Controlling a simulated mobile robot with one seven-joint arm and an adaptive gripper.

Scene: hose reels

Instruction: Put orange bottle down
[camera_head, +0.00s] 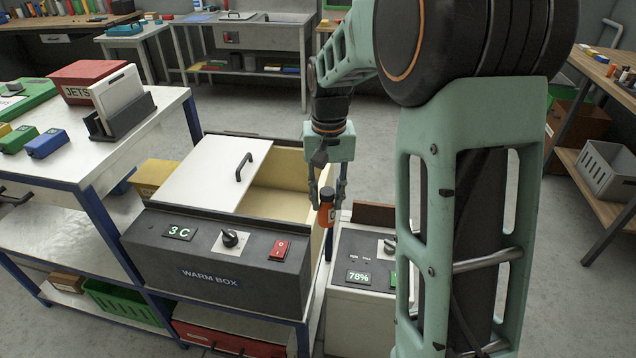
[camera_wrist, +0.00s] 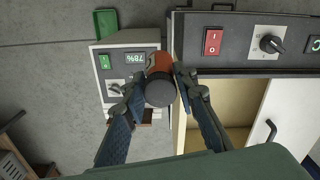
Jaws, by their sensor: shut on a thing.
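The orange bottle (camera_head: 327,215) has a dark cap and hangs upright between the fingers of my gripper (camera_head: 328,196). My gripper is shut on it near its top. In the head view the bottle is at the right front edge of the warm box (camera_head: 170,262), near the gap beside the white unit with the 78% display. In the wrist view the dark cap and a bit of orange body of the bottle (camera_wrist: 160,88) show between the fingertips (camera_wrist: 158,84). What is under the bottle is hidden.
The warm box's white lid (camera_head: 212,170) is slid left, leaving its right part open. A white unit (camera_head: 352,305) showing 78% stands to its right. A workbench (camera_head: 120,130) with a red box and a tablet stand is at the left.

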